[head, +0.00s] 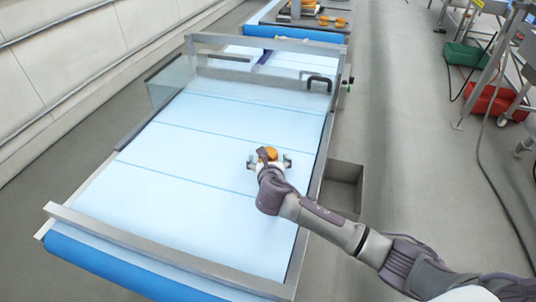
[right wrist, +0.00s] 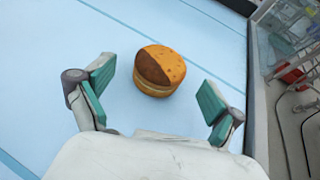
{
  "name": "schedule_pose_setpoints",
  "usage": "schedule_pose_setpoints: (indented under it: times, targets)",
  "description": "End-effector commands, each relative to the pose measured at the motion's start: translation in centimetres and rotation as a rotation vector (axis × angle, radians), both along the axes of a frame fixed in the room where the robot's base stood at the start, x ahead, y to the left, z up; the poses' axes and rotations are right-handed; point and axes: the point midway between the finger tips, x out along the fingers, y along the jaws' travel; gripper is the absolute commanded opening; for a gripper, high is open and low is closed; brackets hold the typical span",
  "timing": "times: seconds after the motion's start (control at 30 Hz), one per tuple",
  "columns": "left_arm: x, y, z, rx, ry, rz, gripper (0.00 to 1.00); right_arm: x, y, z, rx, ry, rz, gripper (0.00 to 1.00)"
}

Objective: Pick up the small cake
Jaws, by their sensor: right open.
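The small cake (right wrist: 158,72) is round and orange-brown, with a darker brown patch on top and a pale layer around its side. It sits on the light blue belt (head: 190,150). In the head view the cake (head: 272,153) shows just past my right gripper (head: 269,162), which covers part of it. In the right wrist view my right gripper (right wrist: 155,100) is open, with its green-padded fingers wide apart. The cake lies between and slightly beyond the fingertips, touching neither. My left gripper is not in view.
Metal rails (head: 318,190) edge the belt, and a clear guard with a black handle (head: 319,80) crosses its far part. A grey open bin (head: 343,185) stands right of the belt. More orange cakes (head: 340,22) lie on the far conveyor. The belt around the cake is clear.

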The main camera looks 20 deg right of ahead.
Motion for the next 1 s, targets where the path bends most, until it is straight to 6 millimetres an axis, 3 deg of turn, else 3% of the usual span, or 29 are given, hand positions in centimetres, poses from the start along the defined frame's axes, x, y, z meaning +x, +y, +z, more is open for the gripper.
schedule_pose_setpoints:
  times: [0.1, 0.3, 0.6, 0.87, 1.0]
  targets:
    - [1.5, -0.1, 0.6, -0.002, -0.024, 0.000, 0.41, 1.5, -0.5, -0.6, 0.000, 0.000, -0.003, 0.93]
    - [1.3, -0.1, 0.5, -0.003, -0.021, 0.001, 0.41, 3.4, -0.9, -1.6, 0.001, 0.000, -0.001, 0.93]
    - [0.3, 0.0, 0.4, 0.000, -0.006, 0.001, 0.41, 3.7, -1.0, -1.8, 0.001, 0.000, 0.000, 0.93]
    - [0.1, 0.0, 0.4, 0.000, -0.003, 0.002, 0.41, 3.7, -1.0, -1.8, 0.001, 0.000, 0.000, 0.50]
    - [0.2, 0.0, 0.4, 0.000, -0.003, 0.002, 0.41, 3.7, -1.0, -1.8, 0.001, -0.001, 0.000, 0.47]
